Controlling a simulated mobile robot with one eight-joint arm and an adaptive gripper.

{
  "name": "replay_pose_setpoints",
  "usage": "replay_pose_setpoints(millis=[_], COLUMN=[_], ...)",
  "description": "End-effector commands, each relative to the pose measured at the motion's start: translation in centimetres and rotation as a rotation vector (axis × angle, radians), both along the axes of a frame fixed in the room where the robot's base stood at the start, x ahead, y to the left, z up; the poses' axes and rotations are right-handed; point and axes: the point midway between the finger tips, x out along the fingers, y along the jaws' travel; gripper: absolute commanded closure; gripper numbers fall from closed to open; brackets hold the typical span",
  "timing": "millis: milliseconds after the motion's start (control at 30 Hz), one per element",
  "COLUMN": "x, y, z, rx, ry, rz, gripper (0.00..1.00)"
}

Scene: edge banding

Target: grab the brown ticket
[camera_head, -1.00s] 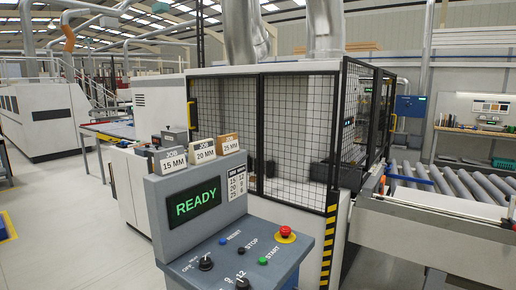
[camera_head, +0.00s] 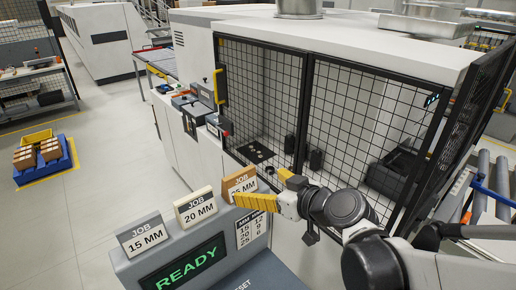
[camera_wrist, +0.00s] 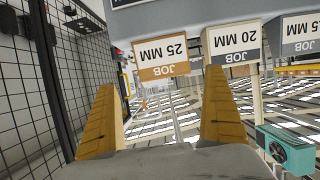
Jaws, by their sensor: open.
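The brown ticket (camera_head: 236,182), marked JOB 25 MM, stands upright in the row on top of the grey control console, at the right end. My gripper (camera_head: 258,186) is at its right in the head view, with the yellow fingers spread and partly in front of it. In the wrist view, which looks upside down, the brown ticket (camera_wrist: 165,58) shows beyond the open fingertips (camera_wrist: 160,80), between their lines. Nothing is held. I cannot tell whether a finger touches the ticket.
The white 20 MM ticket (camera_head: 196,207) and grey 15 MM ticket (camera_head: 142,238) stand beside it on the console. A READY screen (camera_head: 184,268) is below. The black mesh guard (camera_head: 345,110) of the machine is close behind my gripper.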

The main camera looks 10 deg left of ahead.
Motion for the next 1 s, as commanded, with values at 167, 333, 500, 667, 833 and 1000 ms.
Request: replay_pose_setpoints(millis=[167, 333, 500, 667, 833, 1000], x=[1.8, 2.7, 3.8, 5.1, 5.5, 5.5], y=[2.2, 3.2, 4.8, 6.4, 6.9, 6.9], z=[-1.4, -1.9, -2.8, -3.7, -4.0, -4.0], rx=[-0.001, 0.0, -0.001, -0.001, 0.0, -0.001], ry=[-0.001, 0.0, 0.001, 0.0, 0.0, 0.0], rz=[0.003, 0.001, 0.002, -0.001, -0.001, -0.001], gripper=[0.0, 0.0, 0.0, 0.0, 0.0, 0.06])
